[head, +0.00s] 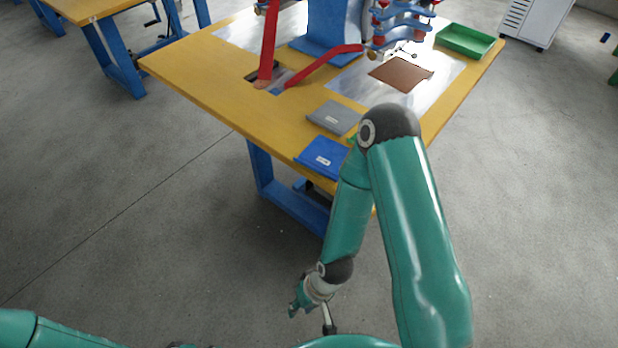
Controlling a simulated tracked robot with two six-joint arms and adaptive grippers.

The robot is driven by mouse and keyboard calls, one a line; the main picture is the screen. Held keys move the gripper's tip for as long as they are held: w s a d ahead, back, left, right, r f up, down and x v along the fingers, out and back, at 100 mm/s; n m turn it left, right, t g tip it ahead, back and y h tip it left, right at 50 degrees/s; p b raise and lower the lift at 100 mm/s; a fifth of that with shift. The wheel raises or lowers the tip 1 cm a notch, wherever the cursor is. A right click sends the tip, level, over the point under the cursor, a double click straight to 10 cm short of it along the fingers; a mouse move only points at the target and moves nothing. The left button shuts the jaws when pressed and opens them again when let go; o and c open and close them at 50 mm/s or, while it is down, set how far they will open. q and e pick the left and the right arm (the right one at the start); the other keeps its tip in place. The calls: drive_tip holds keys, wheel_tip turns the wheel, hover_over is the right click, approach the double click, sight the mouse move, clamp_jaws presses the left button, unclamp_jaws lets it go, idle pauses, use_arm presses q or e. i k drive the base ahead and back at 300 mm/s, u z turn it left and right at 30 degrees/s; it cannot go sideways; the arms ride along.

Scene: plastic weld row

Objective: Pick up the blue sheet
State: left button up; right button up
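The blue sheet (320,158) lies flat at the near edge of the yellow-topped table (220,85), with a small white label on it. My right arm passes in front of the table just right of the sheet and may hide its right end. My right gripper (311,317) hangs low over the floor, in front of and below the table edge, well apart from the sheet. Its fingers look spread, with nothing between them. Of my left arm only a link shows at the bottom left; its gripper is out of view.
A grey sheet (334,117) lies just behind the blue one. A brown sheet (401,74) lies farther back on a metal plate. A green tray (466,41) sits at the back right. A blue and red machine (330,30) stands at the back.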

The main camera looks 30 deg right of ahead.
sight(324, 156)
drive_tip(key=z, duration=0.15)
drive_tip(key=i, duration=0.85)
drive_tip(key=u, duration=0.2)
drive_tip(key=k, duration=0.75)
drive_tip(key=z, duration=0.25)
drive_tip(key=i, duration=0.75)
drive_tip(key=u, duration=0.1)
